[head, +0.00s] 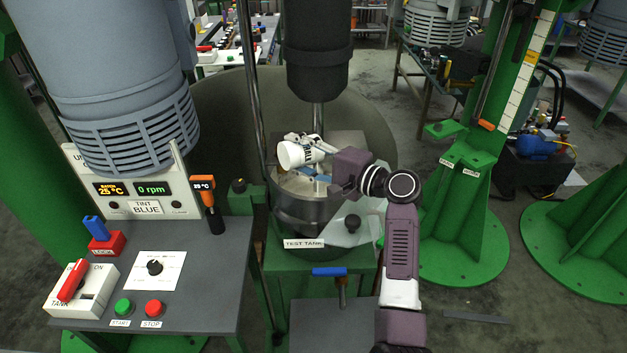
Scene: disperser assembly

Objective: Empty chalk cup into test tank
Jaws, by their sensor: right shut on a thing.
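A white cup (292,154) with dark lettering near one end is the chalk cup. My right gripper (314,146) is shut on it and holds it tipped on its side, over the test tank. The test tank (290,212) is a dark round vessel with a label on its front, under a black mixer head with a metal shaft. Pale contents show inside the tank below the cup. The cup's inside is hidden, so I cannot tell whether chalk is in it. My left gripper does not show.
A control panel (222,262) with a red lever, knob, and green and red buttons stands at the left. The mixer shaft (318,118) is close behind the cup. A blue-handled valve (330,271) is below the tank. Green columns stand at both sides.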

